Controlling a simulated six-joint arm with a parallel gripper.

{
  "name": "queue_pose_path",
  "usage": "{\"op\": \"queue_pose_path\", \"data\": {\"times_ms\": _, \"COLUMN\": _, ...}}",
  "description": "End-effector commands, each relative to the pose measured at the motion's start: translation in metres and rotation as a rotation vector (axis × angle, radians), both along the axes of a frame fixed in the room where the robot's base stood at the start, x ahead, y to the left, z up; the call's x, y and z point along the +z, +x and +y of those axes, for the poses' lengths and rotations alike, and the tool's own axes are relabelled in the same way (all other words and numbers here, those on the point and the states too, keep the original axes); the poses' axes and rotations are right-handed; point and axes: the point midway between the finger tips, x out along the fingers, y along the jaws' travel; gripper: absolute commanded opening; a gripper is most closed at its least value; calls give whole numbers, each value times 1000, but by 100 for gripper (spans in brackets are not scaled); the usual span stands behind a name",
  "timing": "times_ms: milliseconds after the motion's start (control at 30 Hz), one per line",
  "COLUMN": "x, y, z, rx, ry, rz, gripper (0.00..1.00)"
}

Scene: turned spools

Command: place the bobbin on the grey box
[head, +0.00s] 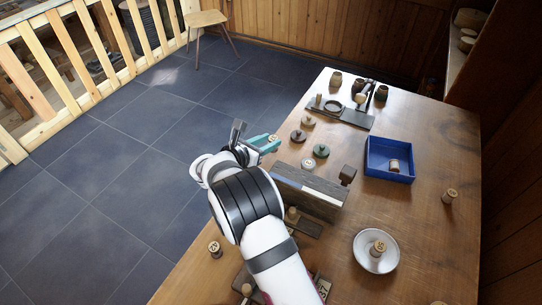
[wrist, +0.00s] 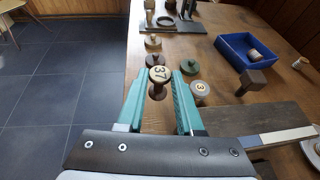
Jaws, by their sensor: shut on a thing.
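My gripper (head: 266,143) is out near the table's left edge, with its teal fingers closed around a bobbin (head: 273,138). In the wrist view, the bobbin (wrist: 158,75) shows a pale top marked 37 and a dark brown body between the fingertips (wrist: 159,80). It looks upright. A long grey-brown block (head: 308,192) with a pale strip along its top lies on the table just right of my arm; it also shows in the wrist view (wrist: 240,119). I cannot tell for sure that this block is the grey box. My arm hides part of the table beside it.
Several knobbed discs (head: 322,151) stand beyond the block. A blue tray (head: 376,172) holds one spool, and a white dish (head: 361,262) bears another. A dark tool stand (head: 350,114) is at the far end. A lone spool (head: 449,195) stands at right, with bare table around it.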

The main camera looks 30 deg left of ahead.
Motion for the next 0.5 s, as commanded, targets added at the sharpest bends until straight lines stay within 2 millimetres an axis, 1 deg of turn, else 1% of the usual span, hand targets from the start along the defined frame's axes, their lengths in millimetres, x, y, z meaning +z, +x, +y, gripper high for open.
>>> {"op": "queue_pose_path", "data": {"times_ms": 167, "x": 60, "y": 0, "z": 0, "rx": 0, "ry": 7, "rz": -4, "gripper": 0}}
{"op": "queue_pose_path", "data": {"times_ms": 200, "x": 76, "y": 0, "z": 0, "rx": 0, "ry": 7, "rz": -3, "gripper": 0}}
{"op": "queue_pose_path", "data": {"times_ms": 300, "x": 111, "y": 0, "z": 0, "rx": 0, "ry": 6, "rz": -3, "gripper": 0}}
{"op": "queue_pose_path", "data": {"times_ms": 500, "x": 160, "y": 0, "z": 0, "rx": -1, "ry": 4, "rz": -2, "gripper": 0}}
